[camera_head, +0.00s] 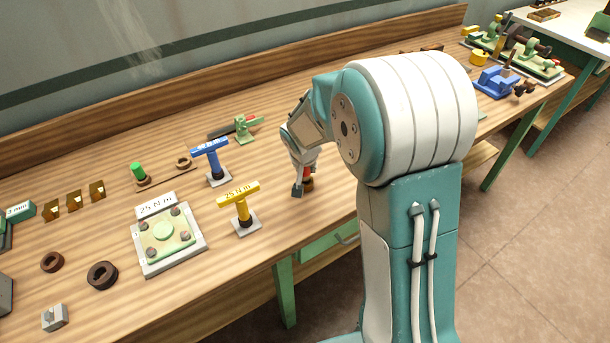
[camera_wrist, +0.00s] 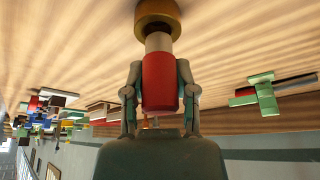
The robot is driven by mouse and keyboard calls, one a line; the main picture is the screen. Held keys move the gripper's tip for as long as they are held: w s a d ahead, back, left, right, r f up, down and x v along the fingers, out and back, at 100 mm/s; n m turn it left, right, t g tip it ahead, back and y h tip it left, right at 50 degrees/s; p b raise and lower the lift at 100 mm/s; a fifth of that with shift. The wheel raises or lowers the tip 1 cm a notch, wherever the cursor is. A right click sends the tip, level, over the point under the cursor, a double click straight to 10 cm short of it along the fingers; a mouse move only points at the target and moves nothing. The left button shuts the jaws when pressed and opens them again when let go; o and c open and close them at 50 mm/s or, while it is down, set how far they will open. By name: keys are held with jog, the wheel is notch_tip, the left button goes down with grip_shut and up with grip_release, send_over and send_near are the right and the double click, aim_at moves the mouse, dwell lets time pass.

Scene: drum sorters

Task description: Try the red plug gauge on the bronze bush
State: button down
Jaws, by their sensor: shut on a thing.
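The red plug gauge (camera_wrist: 160,82) has a red handle and a pale, narrower end. My gripper (camera_wrist: 160,88) is shut on the red handle, one finger on each side. The pale end points at the bronze bush (camera_wrist: 157,14) and meets its face in the wrist view. I cannot tell whether the end is inside the bore or only against it. In the head view my gripper (camera_head: 302,182) is low over the bench, with the bronze bush (camera_head: 309,185) just beside its fingers, partly hidden.
A yellow T-handled tool (camera_head: 240,203) and a blue one (camera_head: 212,160) stand to the left. A green-topped gauge (camera_head: 138,173), a loose ring (camera_head: 183,162) and a plate with bolts (camera_head: 168,236) lie further left. A green clamp-like fixture (camera_head: 243,128) stands behind. The bench's front edge is close.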

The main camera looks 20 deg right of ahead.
jog(key=shift+r, duration=1.25)
